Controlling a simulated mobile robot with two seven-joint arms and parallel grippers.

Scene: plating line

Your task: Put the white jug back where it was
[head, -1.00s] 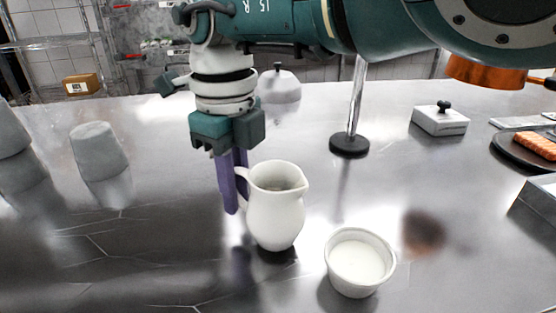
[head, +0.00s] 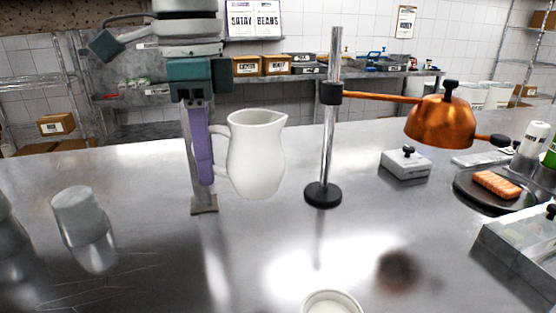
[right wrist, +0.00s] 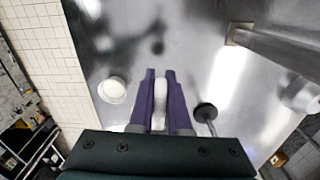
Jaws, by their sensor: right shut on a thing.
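The white jug (head: 256,155) hangs upright in the middle of the head view, its handle on the left side and its spout to the right. My right gripper (head: 202,150) is shut on its handle, with purple fingers pointing down. The jug appears clear of the steel counter (head: 250,270). In the right wrist view, a white part of the jug (right wrist: 159,100) shows between the fingers. The white bowl of pale contents (head: 331,304) is cut off by the bottom edge of the head view. My left gripper is not in view.
A black lamp base (head: 323,195) with a pole and copper shade (head: 441,122) stands right of the jug. A metal post's foot (head: 205,206) is behind my gripper. An upturned cup (head: 78,215) is at left; a dark plate (head: 480,198) is at right.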

